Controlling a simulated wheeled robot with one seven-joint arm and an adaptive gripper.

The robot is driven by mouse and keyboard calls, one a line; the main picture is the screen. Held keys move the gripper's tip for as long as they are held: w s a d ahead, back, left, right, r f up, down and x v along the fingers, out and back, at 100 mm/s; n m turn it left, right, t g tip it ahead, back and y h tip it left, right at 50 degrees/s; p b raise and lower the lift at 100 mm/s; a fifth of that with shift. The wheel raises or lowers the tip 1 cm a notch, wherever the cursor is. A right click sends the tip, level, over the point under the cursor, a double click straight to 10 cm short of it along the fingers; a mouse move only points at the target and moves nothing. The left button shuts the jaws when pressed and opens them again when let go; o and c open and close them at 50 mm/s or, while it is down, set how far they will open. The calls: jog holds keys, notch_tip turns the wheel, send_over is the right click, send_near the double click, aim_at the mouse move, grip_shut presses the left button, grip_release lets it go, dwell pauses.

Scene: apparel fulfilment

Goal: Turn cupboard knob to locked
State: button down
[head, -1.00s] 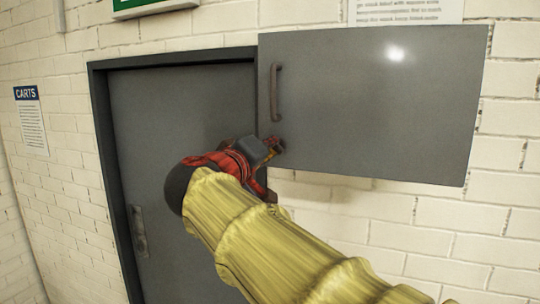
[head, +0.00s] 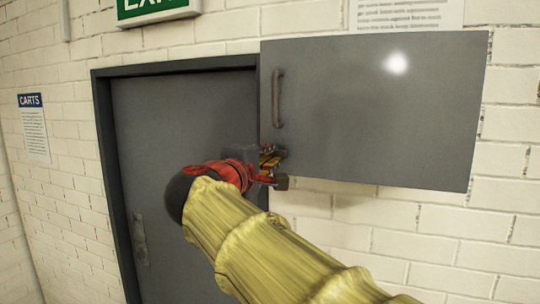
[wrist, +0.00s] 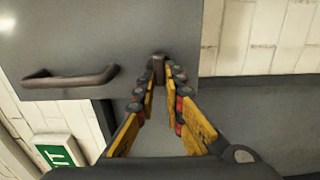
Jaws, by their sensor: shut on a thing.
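The grey cupboard (head: 390,110) hangs on the wall with its door closed. Its knob is at the lower left corner of the door, below the bar handle (head: 278,98). In the wrist view, where the cupboard (wrist: 130,30) appears upside down, the small dark knob (wrist: 158,66) sits between the fingertips. My gripper (head: 272,158) is shut on the knob, and its yellow fingers (wrist: 160,84) close around it from both sides. In the head view the knob is largely hidden by the fingers, and its exact angle cannot be told.
A grey door (head: 180,130) in a dark frame stands left of and below the cupboard. A green exit sign (head: 155,8) is above it, and a carts notice (head: 34,125) hangs at left. The bar handle (wrist: 70,77) is close beside the fingers in the wrist view.

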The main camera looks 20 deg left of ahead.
dwell(0.5)
jog(key=c, duration=1.9)
grip_release()
jog(key=s, duration=0.8)
jog(key=s+a, duration=0.1)
jog(key=s, duration=0.3)
